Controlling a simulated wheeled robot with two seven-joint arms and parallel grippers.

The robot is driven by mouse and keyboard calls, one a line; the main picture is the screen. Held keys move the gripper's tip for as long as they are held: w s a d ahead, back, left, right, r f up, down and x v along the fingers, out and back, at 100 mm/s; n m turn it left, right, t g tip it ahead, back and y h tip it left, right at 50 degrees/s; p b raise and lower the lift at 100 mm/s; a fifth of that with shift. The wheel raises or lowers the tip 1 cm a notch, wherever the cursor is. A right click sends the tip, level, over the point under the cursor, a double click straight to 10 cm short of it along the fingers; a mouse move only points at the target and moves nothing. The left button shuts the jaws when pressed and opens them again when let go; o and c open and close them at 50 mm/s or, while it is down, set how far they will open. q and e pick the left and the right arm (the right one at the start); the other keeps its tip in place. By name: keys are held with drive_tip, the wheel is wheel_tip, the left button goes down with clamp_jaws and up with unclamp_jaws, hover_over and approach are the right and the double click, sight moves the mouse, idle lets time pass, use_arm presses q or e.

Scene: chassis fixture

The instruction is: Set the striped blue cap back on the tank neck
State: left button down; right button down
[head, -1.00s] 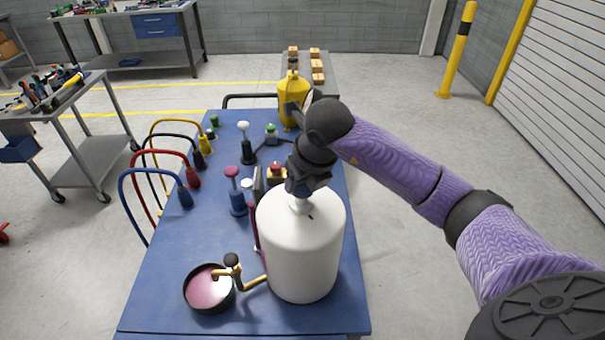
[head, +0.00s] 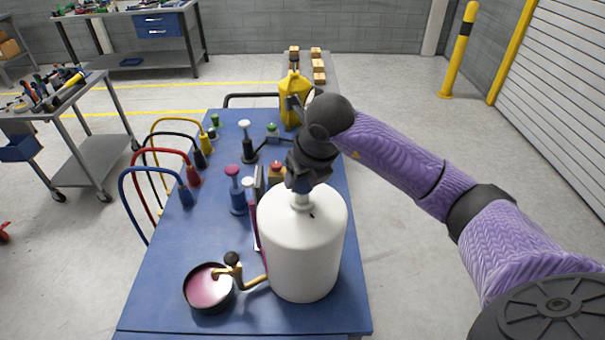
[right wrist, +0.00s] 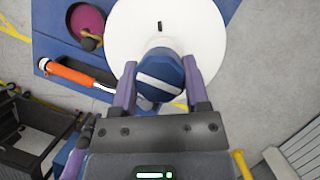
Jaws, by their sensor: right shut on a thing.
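The white tank (head: 303,250) stands upright near the front right of the blue table, its narrow neck (head: 302,202) at the top. My right gripper (right wrist: 160,82) is shut on the blue cap (right wrist: 160,68) with a white stripe, one finger on each side. It holds the cap over the tank top. In the head view the right gripper (head: 302,184) is just above the neck and mostly hides the cap. The cap covers the neck in the wrist view, so I cannot tell whether they touch. My left gripper is not in view.
A round pan (head: 208,288) of pink liquid sits left of the tank. Upright plungers, a yellow jug (head: 293,98) and coloured hoses (head: 165,165) occupy the table's far and left parts. An orange-handled tool (right wrist: 75,72) shows in the wrist view.

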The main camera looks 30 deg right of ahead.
drive_tip(key=shift+f, duration=0.15)
drive_tip(key=shift+f+b, duration=1)
drive_tip(key=shift+f, duration=0.05)
drive_tip(key=shift+f+b, duration=0.5)
unclamp_jaws()
wheel_tip(320, 180, up, 6)
drive_tip(key=p, duration=0.4)
drive_tip(key=shift+r+p, duration=0.15)
drive_tip(key=shift+p, duration=0.25)
